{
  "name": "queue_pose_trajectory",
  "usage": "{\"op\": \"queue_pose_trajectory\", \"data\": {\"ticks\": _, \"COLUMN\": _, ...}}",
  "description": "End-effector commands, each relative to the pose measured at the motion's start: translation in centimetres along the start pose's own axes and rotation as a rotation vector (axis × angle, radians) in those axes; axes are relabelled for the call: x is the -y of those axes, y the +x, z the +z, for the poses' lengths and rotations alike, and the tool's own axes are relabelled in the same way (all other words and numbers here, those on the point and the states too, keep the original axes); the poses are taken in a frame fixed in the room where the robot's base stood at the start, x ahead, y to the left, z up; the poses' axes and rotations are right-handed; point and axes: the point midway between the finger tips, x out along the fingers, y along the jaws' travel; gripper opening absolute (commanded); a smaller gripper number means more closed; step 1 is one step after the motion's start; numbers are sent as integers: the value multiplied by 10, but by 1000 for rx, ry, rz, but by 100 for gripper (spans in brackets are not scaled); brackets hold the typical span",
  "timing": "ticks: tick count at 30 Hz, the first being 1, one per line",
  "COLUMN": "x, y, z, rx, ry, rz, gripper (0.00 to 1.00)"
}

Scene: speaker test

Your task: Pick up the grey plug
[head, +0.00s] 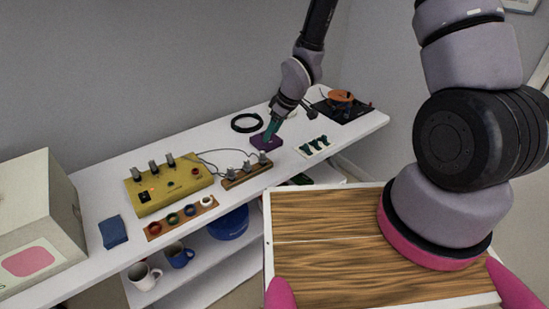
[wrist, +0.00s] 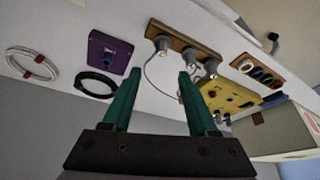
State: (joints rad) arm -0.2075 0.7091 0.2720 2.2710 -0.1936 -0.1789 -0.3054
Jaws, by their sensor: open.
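Several grey plugs (head: 247,167) stand on a brown wooden strip (head: 232,183) beside the yellow box (head: 170,200); I cannot tell which one is meant. In the wrist view, grey plugs (wrist: 160,43) sit on the wooden strip (wrist: 187,37) beyond the fingertips, with a thin grey cable looping from them. More grey plug-like parts (head: 152,167) stand along the yellow box's back edge. My gripper (head: 270,132) hangs over the purple plate's area, right of the strip. In the wrist view my gripper (wrist: 155,76) has its green fingers apart, with nothing between them.
The purple plate (head: 258,142) lies close to my gripper, with a black cable ring (head: 246,122) behind it. A white card with green pieces (head: 313,146) lies to the right. A rack of coloured rings (head: 181,217) lies in front of the yellow box.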

Motion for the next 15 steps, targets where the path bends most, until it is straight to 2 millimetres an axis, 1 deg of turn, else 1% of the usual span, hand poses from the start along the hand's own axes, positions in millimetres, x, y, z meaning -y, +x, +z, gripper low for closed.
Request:
{"op": "queue_pose_trajectory", "data": {"ticks": 3, "x": 4, "y": 15, "z": 1, "rx": -1, "ry": -10, "rz": -9, "gripper": 59}}
{"op": "queue_pose_trajectory", "data": {"ticks": 9, "x": 4, "y": 47, "z": 1, "rx": 1, "ry": -9, "rz": -9, "gripper": 59}}
{"op": "queue_pose_trajectory", "data": {"ticks": 15, "x": 3, "y": 62, "z": 1, "rx": -1, "ry": -8, "rz": -7, "gripper": 59}}
